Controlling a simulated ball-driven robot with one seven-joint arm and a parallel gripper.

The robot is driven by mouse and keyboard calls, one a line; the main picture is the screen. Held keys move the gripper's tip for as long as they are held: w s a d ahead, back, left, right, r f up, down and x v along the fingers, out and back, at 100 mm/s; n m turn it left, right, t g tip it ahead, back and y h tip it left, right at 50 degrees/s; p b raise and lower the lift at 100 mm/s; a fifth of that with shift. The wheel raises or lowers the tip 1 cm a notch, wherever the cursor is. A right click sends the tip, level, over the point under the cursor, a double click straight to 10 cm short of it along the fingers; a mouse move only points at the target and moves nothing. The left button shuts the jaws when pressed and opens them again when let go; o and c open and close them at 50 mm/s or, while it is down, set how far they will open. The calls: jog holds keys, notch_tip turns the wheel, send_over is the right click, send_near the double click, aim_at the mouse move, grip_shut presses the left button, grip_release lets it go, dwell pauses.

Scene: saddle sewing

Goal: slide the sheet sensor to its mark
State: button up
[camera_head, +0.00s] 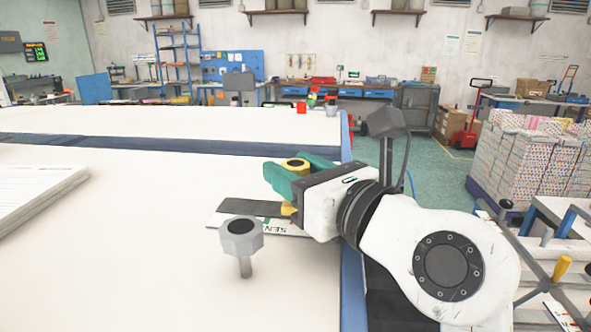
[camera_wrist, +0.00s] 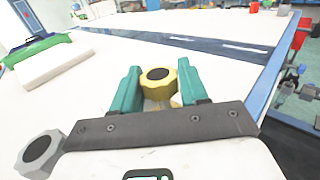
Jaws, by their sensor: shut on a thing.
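The sheet sensor shows as a yellow knob with a dark top (camera_head: 295,163) and a dark flat plate (camera_head: 250,207) below it. Its knob also shows in the wrist view (camera_wrist: 158,78). My gripper (camera_head: 288,172) has its teal fingers shut on either side of the knob, near the table's right edge. A white label (camera_head: 272,229) with the partly hidden letters "SEN" lies on the table under and beside the plate. I cannot tell how the sensor lines up with its mark. My gripper and the plate hide part of the label.
A grey knob on a stem (camera_head: 242,240) stands close in front of the label; it also shows in the wrist view (camera_wrist: 38,154). A paper stack (camera_head: 38,190) lies on the left of the white table (camera_head: 120,270). The middle of the table is clear.

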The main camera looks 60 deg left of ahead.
jog(key=shift+s+a+p, duration=0.6)
jog(key=shift+s+a, duration=0.4)
jog(key=shift+s, duration=0.3)
jog(key=o, duration=1.1)
jog(key=shift+c, duration=0.2)
jog(key=d, duration=0.3)
jog(key=d+b, duration=0.1)
jog(key=d, duration=0.2)
jog(key=w+d+b, duration=0.1)
jog(key=d, duration=0.3)
jog(key=shift+w, duration=0.1)
jog(key=shift+d, duration=0.35)
